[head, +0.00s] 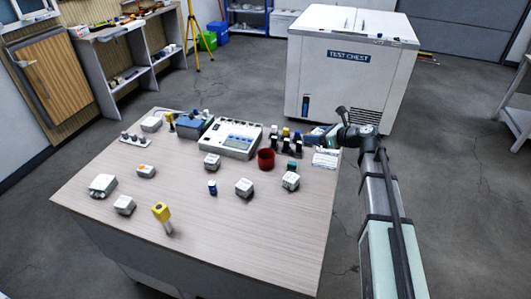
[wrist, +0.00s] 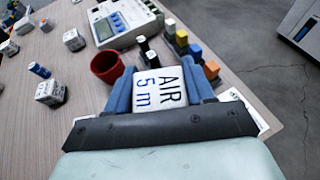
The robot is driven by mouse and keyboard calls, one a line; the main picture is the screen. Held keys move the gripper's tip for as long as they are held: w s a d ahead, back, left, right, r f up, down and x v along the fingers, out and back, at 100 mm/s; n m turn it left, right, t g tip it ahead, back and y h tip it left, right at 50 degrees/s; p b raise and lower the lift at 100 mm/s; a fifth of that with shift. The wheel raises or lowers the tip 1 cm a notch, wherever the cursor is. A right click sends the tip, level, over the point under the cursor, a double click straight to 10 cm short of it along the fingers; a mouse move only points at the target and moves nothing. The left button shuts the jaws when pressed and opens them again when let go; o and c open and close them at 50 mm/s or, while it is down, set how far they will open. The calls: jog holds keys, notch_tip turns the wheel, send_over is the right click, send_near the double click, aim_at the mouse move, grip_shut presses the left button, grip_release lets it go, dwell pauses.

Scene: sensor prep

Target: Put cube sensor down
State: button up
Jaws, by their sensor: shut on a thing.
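My gripper (wrist: 158,82) is shut on a white cube sensor (wrist: 158,90), its blue fingers on either side. The face toward the wrist camera reads "AIR 5 m". In the head view my gripper (head: 312,138) is over the right back part of the table (head: 200,225), near a row of dark holders (head: 285,146). I cannot make out the held cube clearly in the head view. How high it is above the table is hard to tell.
A red cup (head: 266,159) stands left of my gripper. Several other white cubes, including one at the right (head: 290,181), stand on the table. A white meter (head: 230,139) lies at the back. A white card (head: 326,159) lies near the right edge. The front middle is clear.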

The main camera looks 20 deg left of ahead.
aim_at(302, 154)
jog(key=shift+f, duration=5.05)
jog(key=o, duration=1)
jog(key=shift+o, duration=0.2)
jog(key=v, duration=1.2)
jog(key=shift+r, duration=0.1)
